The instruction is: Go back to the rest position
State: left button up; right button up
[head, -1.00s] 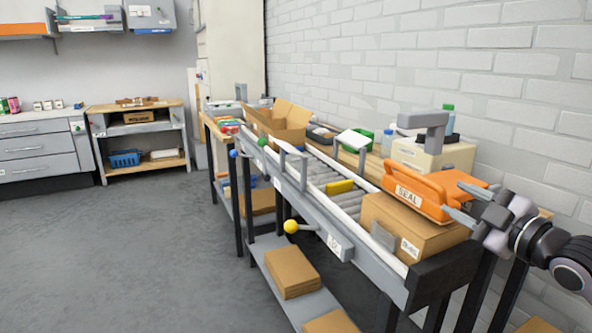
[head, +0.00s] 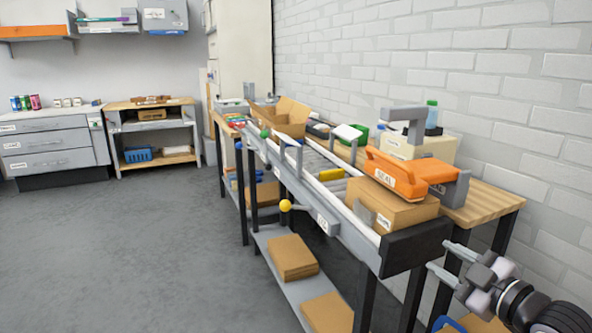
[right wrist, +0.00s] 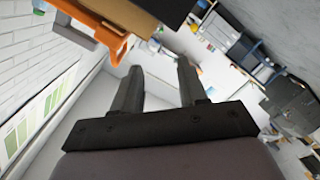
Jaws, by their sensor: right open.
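My right gripper (head: 440,257) is at the lower right of the head view, in front of the near end of the roller conveyor (head: 330,218). Its fingers are apart with nothing between them, and it touches nothing that I can see. The right wrist view also shows the two open fingers (right wrist: 157,90). My left gripper is in neither view. An orange sealing tool (head: 410,172) marked SEAL sits over a closed cardboard box (head: 395,207) at the conveyor's near end.
An open carton (head: 282,117) stands at the conveyor's far end. A yellow-knobbed lever (head: 286,205) sticks out from the conveyor's side. Flat boxes (head: 292,257) lie on the lower shelf. A drawer cabinet (head: 50,147) stands at the far left. The grey floor (head: 130,250) at left is clear.

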jog(key=s+a+f+m+g+h, duration=0.1)
jog(key=s+a+f+m, duration=0.2)
jog(key=f, duration=0.5)
jog(key=s+a+f+m+g, duration=0.1)
jog(key=s+a+f+m, duration=0.15)
jog(key=s+f, duration=0.45)
jog(key=s+a+f+m+g+h, duration=0.3)
jog(key=s+f+m, duration=0.3)
jog(key=s+f, duration=0.8)
pick_arm(q)
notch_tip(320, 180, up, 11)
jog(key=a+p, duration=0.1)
jog(key=p, duration=1.2)
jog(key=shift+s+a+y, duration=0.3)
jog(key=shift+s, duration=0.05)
pick_arm(e)
notch_tip(320, 180, up, 11)
jog(key=s+d, duration=0.1)
jog(key=s, duration=0.1)
jog(key=shift+s+d+r+n, duration=0.15)
jog(key=shift+n, duration=0.2)
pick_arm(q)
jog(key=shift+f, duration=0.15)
